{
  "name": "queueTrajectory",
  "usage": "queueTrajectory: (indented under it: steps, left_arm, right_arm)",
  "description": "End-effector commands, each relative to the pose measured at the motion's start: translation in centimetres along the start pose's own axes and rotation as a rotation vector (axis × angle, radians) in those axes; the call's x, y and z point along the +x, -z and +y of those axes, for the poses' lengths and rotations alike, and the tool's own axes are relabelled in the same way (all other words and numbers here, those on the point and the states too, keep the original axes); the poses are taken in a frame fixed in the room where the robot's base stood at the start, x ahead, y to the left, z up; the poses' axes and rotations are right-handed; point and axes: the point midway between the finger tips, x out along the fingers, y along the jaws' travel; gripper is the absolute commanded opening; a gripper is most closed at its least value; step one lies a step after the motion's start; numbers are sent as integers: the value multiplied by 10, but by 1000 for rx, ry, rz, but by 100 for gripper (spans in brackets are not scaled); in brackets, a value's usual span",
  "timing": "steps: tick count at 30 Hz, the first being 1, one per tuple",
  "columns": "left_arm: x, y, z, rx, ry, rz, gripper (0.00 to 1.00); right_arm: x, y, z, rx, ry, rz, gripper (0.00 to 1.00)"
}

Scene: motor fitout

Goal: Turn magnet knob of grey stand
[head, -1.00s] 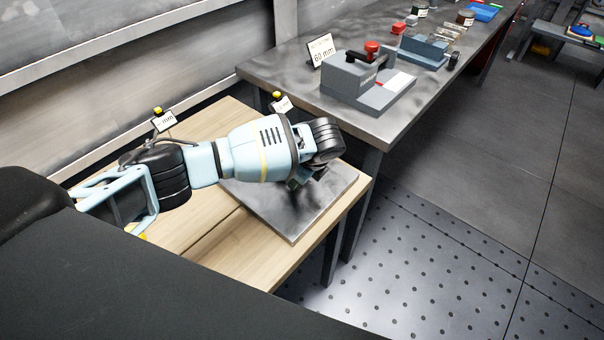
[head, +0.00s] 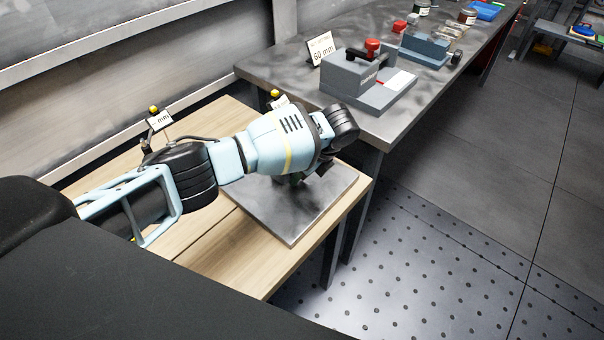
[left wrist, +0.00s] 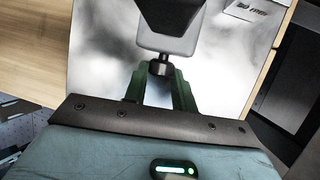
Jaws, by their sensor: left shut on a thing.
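In the left wrist view, a small dark knob (left wrist: 160,68) sticks out from a grey block with a dark upper part (left wrist: 167,35), which looks like the grey stand. My left gripper (left wrist: 160,76) has its green fingers on either side of the knob and is shut on it. In the head view my left gripper (head: 297,179) shows only as a bit of green below my wrist, over the metal plate (head: 268,210). My wrist hides most of the stand there. The knob's turn angle cannot be read. My right gripper is not in view.
The plate lies on a wooden table (head: 215,262). Yellow-topped pieces with small cards (head: 159,120) stand behind my arm. A higher grey bench (head: 285,68) adjoins, carrying a grey fixture with a red knob (head: 372,48) and a "60 mm" sign (head: 321,48).

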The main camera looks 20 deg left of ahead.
Motion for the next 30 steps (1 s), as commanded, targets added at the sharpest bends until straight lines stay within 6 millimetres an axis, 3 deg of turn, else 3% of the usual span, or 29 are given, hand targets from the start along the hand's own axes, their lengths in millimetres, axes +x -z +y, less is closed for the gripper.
queueTrajectory:
  steps: [5, 16, 17, 21, 30]
  left_arm:
    - [3, 2, -2, 34, -83, 1, 4]
    - [1, 1, -1, 42, -99, 3, 4]
    - [1, 1, -1, 42, -99, 3, 28]
    - [0, 1, -1, 42, -99, 3, 46]
    - [-1, 0, -2, 41, -97, 2, 49]
  right_arm:
    - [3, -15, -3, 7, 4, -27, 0]
    - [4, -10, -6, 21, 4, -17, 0]
    - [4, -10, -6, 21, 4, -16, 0]
    - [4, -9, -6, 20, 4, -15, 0]
    - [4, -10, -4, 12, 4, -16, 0]
